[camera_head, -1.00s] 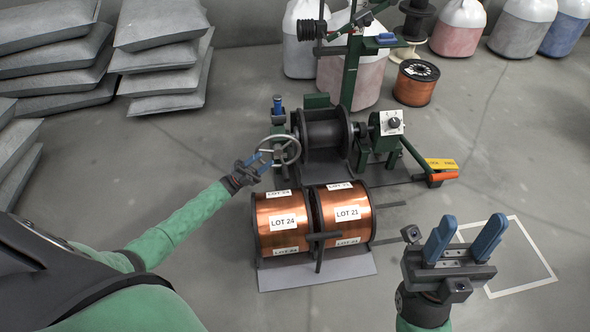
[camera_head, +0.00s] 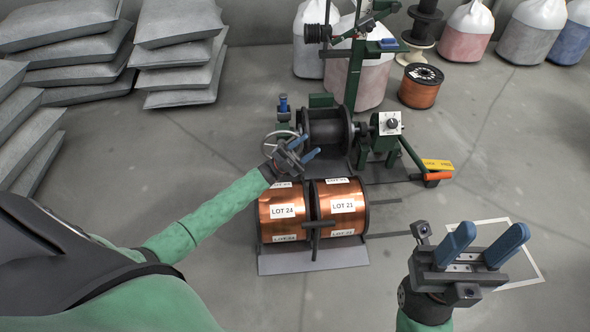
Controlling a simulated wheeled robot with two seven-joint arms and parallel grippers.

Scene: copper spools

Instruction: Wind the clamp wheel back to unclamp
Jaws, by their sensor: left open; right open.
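The clamp wheel (camera_head: 269,145) is a grey spoked handwheel at the left end of the dark green winding machine. My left gripper (camera_head: 308,147) is in front of it and hides most of its right part; whether they touch cannot be told. The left gripper's blue fingers are apart with nothing seen between them. An empty dark spool (camera_head: 327,128) sits in the machine to the right of the wheel. My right gripper (camera_head: 484,247) is open and empty at the lower right, well away from the machine.
Two copper spools, LOT 24 (camera_head: 272,212) and LOT 21 (camera_head: 350,206), lie in a rack in front of the machine. An orange-handled lever (camera_head: 437,176) sticks out at the right. A white floor outline (camera_head: 525,260) lies behind the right gripper. Grey sacks (camera_head: 180,60) are stacked at the left.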

